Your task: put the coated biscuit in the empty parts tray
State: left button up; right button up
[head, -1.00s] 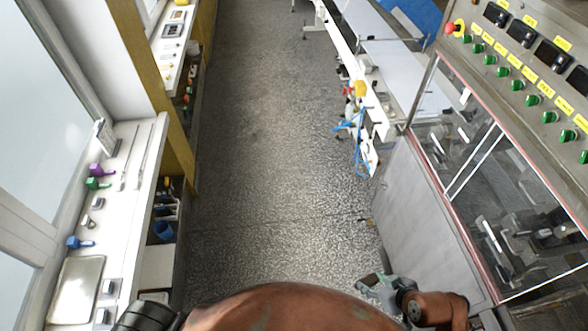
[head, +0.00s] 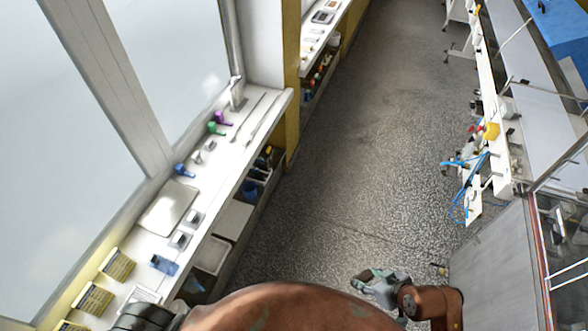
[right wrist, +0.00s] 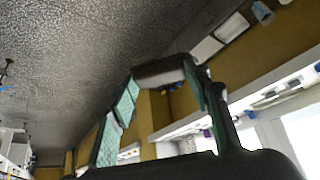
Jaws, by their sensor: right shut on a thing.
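My right gripper (head: 377,280) is in the lower right of the head view, above the floor. In the right wrist view its two green-padded fingers (right wrist: 160,82) are shut on a dark brown flat piece, which looks like the coated biscuit (right wrist: 158,71). The biscuit is hard to make out in the head view. A pale, flat, rectangular tray (head: 151,221) lies on the white counter under the window at the left. It looks empty, and I cannot tell for sure that it is the parts tray. The right gripper is well apart from it.
The white counter (head: 213,179) holds purple, green and blue tools, small metal pieces and yellow boxes (head: 118,265). Bins stand on a shelf below it. A grey speckled floor (head: 350,150) lies open between the counter and the machine line (head: 500,250) at the right.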

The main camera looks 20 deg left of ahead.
aim_at(168, 207)
jog(key=u, duration=0.9)
jog(key=i, duration=0.9)
jog(key=u, duration=1.4)
jog(key=i, duration=0.4)
jog(key=u, duration=0.55)
